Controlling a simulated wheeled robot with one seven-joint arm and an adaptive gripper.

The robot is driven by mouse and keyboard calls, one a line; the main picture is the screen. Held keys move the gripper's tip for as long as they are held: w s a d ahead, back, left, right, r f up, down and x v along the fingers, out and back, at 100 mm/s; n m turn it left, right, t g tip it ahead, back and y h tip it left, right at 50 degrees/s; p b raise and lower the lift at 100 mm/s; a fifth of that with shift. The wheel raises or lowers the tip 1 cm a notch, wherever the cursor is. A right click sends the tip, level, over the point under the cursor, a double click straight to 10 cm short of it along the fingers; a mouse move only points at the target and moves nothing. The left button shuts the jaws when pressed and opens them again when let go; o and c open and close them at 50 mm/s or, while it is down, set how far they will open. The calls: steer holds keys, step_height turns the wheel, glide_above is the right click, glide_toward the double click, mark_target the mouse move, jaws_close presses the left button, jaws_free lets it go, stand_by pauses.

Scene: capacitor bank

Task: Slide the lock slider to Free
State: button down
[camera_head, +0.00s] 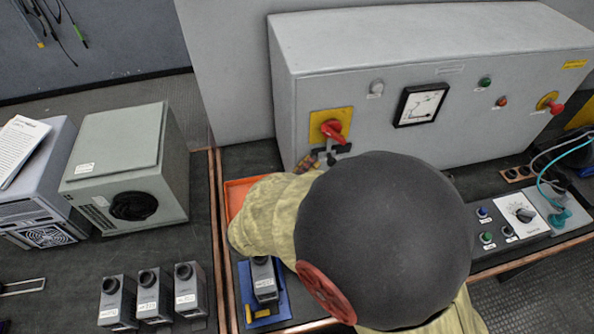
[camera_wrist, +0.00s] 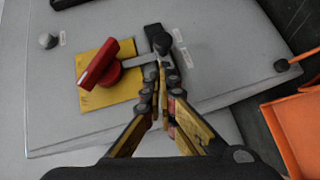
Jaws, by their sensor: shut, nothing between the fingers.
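The lock slider, with a black knob (camera_wrist: 160,41) and a pale metal bar (camera_wrist: 146,59), sits on the grey cabinet face (camera_wrist: 75,100) beside the red rotary handle (camera_wrist: 103,63). The handle is on a yellow plate (camera_wrist: 128,85) and also shows in the head view (camera_head: 333,129). My gripper (camera_wrist: 163,72) is shut and empty, its fingertips right beside the slider knob. I cannot tell whether they touch it. Two small labels (camera_wrist: 181,47) lie beside the slider; their text is too small to read. In the head view my arm partly hides my gripper (camera_head: 318,160).
An orange tray (camera_wrist: 293,128) lies beside the cabinet. A blue tray (camera_head: 277,315) holding a grey block (camera_head: 264,280) is below it in the head view. An analogue meter (camera_head: 421,104) and a red knob (camera_head: 556,107) are farther right on the cabinet.

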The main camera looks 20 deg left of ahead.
mark_target(328, 161)
steer(key=shift+w+d+f, duration=0.2)
steer(key=shift+w+d, duration=0.2)
steer(key=shift+d, duration=0.25)
steer(key=shift+w+d+b, duration=0.5)
steer(key=shift+d+b, duration=0.1)
steer(key=shift+d, duration=0.2)
steer(key=shift+w+d+b, duration=0.45)
steer(key=shift+d+b, duration=0.15)
steer(key=shift+d, duration=0.15)
steer(key=shift+a, duration=0.15)
